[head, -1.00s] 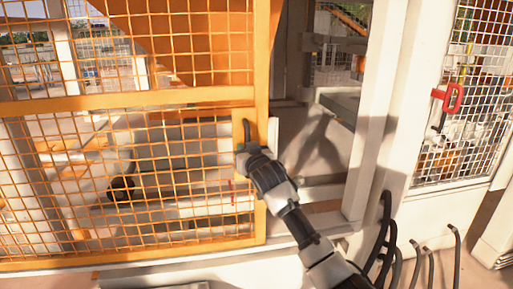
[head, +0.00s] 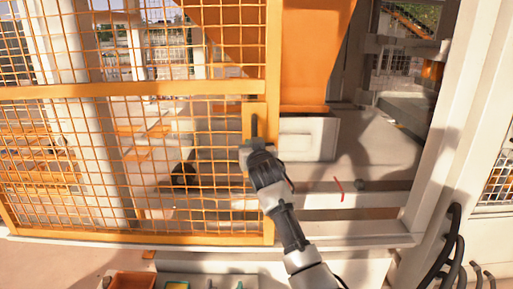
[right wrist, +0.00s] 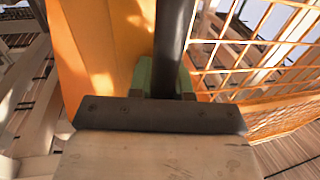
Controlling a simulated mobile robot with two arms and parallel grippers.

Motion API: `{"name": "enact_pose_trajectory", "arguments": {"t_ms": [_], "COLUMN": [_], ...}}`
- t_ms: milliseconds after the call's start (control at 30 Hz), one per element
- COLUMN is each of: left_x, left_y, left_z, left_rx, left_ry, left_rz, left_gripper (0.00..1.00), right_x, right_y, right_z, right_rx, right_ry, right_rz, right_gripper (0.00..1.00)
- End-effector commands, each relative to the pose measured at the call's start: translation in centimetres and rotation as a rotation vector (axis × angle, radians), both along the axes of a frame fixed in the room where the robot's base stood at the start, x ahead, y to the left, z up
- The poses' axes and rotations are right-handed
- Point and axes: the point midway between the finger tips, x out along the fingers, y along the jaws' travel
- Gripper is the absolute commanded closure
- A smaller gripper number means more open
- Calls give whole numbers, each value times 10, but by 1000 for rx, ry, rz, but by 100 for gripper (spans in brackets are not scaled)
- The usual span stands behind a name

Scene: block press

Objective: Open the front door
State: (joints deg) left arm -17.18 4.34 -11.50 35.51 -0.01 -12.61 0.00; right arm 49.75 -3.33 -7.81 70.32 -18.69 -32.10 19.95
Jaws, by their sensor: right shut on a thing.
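The front door (head: 272,185) is an orange frame with wire mesh, on the left of the head view. A wide opening shows to the right of its edge. Its black bar handle (head: 254,127) is upright on an orange plate at that edge. My right gripper (head: 253,147) is shut on the handle. In the right wrist view the handle (right wrist: 174,40) runs between the green fingertips of my right gripper (right wrist: 163,80), with the orange plate and mesh beside it. My left gripper is in neither view.
A white post (head: 446,130) bounds the opening on the right. Inside are an orange chute (head: 312,55) and a white block-like part (head: 308,138). Black cables (head: 449,240) hang at lower right. An orange-brown bin (head: 132,281) stands at the bottom left.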

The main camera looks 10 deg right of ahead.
Motion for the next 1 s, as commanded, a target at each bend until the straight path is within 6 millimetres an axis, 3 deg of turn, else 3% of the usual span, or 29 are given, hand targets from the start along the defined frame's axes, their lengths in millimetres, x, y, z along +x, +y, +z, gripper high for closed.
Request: {"name": "enact_pose_trajectory", "arguments": {"t_ms": [200, 233, 367, 767, 1000], "left_x": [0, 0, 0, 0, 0], "left_y": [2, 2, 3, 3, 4], "left_z": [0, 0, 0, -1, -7], "left_rx": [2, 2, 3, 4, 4], "left_ry": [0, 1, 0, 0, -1], "left_rz": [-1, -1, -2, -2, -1], "left_gripper": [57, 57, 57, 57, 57], "right_x": [0, 0, 0, -6, -41], "right_y": [0, 0, 0, 0, 2], "right_z": [-2, -2, -2, -1, -3], "right_rx": [0, 0, 0, 0, 1], "right_ry": [3, 3, 2, -1, 0], "right_rz": [1, 0, 0, -1, 1], "right_gripper": [100, 77, 57, 56, 56]}}
